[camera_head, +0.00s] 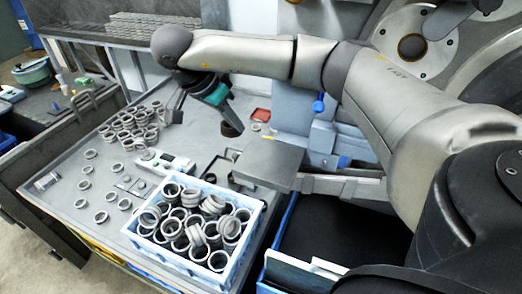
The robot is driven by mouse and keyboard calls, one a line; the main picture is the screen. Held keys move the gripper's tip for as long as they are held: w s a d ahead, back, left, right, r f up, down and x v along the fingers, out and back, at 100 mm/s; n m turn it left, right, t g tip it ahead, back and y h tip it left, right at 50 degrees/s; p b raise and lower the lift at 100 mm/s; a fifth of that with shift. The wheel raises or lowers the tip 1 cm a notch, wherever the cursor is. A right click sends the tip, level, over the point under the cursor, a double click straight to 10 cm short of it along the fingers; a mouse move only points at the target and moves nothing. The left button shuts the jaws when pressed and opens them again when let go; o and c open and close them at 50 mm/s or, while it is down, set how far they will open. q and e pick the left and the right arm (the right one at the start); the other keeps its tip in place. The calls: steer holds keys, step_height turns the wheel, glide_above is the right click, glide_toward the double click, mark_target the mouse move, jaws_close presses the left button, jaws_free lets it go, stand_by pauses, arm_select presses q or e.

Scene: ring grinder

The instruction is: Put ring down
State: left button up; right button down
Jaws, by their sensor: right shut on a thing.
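My right arm reaches in from the right and over the grey worktable (70,195). Its gripper (226,111) points down above the back right part of the table and is shut on a dark ring (232,127). The fingertips are small and partly hidden, and I cannot tell whether the ring touches the surface below. Many metal rings fill a light blue crate (203,272) at the front of the table. More rings (130,125) lie in a cluster at the back left. My left gripper is not in view.
A white and green measuring device (165,162) stands behind the crate. Several single rings (83,185) lie on the left of the table.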

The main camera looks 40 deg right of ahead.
steer(key=d+r+h+p, duration=0.1)
steer(key=d+r+p, duration=0.1)
steer(key=d+r, duration=0.4)
steer(key=shift+m, duration=0.4)
steer(key=f+b, duration=0.1)
steer(key=f, duration=0.4)
steer(key=d+f+b, duration=0.1)
steer(key=f+b, duration=0.1)
steer(key=f, duration=0.3)
steer(key=f+b, duration=0.1)
steer(key=f, duration=0.4)
steer(key=shift+s+d+f, duration=0.25)
steer(key=shift+s+d, duration=0.15)
steer(key=shift+h, duration=0.3)
steer(key=shift+f, duration=2.6)
steer(key=c, duration=1.4)
jaws_free()
steer(key=shift+c, duration=0.2)
steer(key=o, duration=0.4)
steer(key=shift+o, duration=0.2)
